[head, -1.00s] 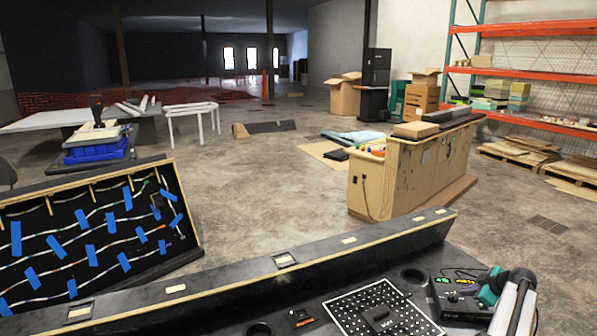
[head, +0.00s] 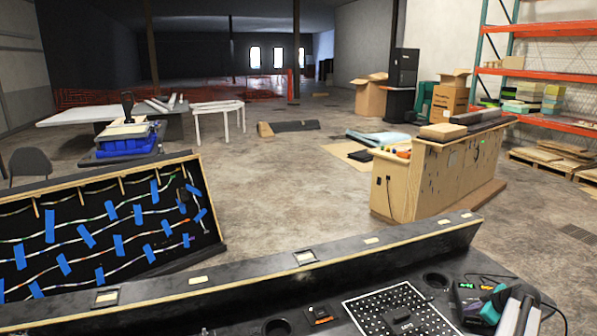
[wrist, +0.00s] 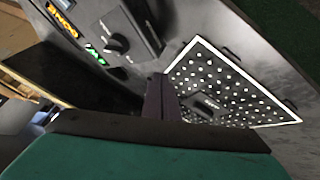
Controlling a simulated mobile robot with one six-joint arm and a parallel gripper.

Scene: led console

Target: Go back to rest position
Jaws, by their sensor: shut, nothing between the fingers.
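My gripper (head: 488,311) is at the lower right of the head view, over the right part of the black console (head: 240,312). It is shut and empty. In the wrist view its dark fingers (wrist: 162,98) are together, in front of the teal gripper body. A control box (head: 467,296) with lit green and orange characters is just left of the gripper and partly hidden by it. In the wrist view the lit display and a black knob (wrist: 116,44) show at the upper left. A white-dotted black panel (head: 400,314) lies left of the box.
A raised ledge (head: 345,255) runs along the console's far side. A slanted board (head: 105,235) with wires and blue tape stands beyond it at the left. A wooden workbench (head: 430,180) stands beyond at the right. Concrete floor (head: 290,195) between them is open.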

